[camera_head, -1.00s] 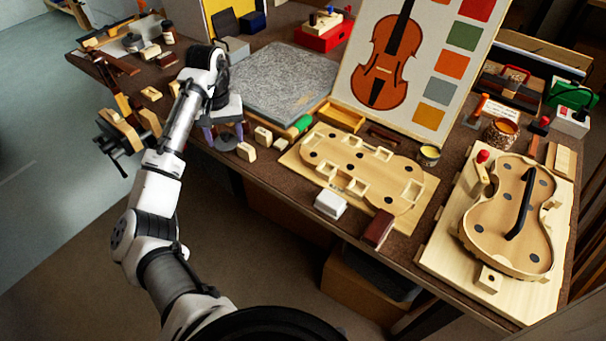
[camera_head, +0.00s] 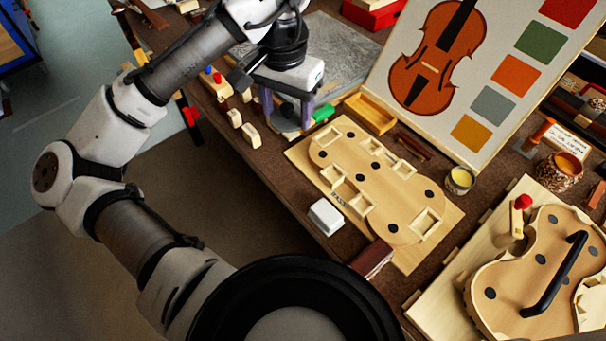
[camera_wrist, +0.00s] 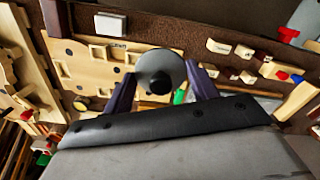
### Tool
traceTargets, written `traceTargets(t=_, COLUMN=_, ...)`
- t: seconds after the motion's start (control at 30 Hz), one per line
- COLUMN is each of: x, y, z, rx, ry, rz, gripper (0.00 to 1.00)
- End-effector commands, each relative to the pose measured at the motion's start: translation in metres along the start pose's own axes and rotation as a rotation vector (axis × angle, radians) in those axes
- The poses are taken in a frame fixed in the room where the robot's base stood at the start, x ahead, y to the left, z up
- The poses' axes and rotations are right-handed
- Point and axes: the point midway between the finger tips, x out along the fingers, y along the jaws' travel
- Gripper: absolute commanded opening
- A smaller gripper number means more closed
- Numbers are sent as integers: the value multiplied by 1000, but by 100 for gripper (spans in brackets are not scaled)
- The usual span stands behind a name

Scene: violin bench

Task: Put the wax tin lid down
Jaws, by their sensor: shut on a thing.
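The wax tin lid (camera_wrist: 165,60) is a round grey disc with a dark knob, between my gripper's two purple fingers in the wrist view. My gripper (camera_head: 287,115) is shut on it. In the head view the lid (camera_head: 284,124) shows only partly between the fingers, near the front edge of the bench, left of the violin mould board. I cannot tell exactly how high it is above the bench. The open wax tin (camera_head: 460,181), with yellow wax inside, stands right of the mould board.
The mould board (camera_head: 440,240) lies right of my gripper. A white box (camera_head: 325,216) sits on the bench's front edge. Small wooden blocks (camera_head: 250,135) stand left of my gripper. A green-ended tool (camera_head: 323,112) and a wooden tray (camera_head: 371,113) lie close on its right.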

Motion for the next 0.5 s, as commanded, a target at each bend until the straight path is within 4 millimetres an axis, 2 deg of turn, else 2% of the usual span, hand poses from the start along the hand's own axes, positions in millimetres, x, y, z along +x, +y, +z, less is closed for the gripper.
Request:
traceTargets(t=0.17, x=15, y=2, z=7, rx=7, ry=-1, rz=3, gripper=37)
traceTargets(t=0.5, x=103, y=2, z=7, rx=5, ry=-2, rz=3, gripper=37)
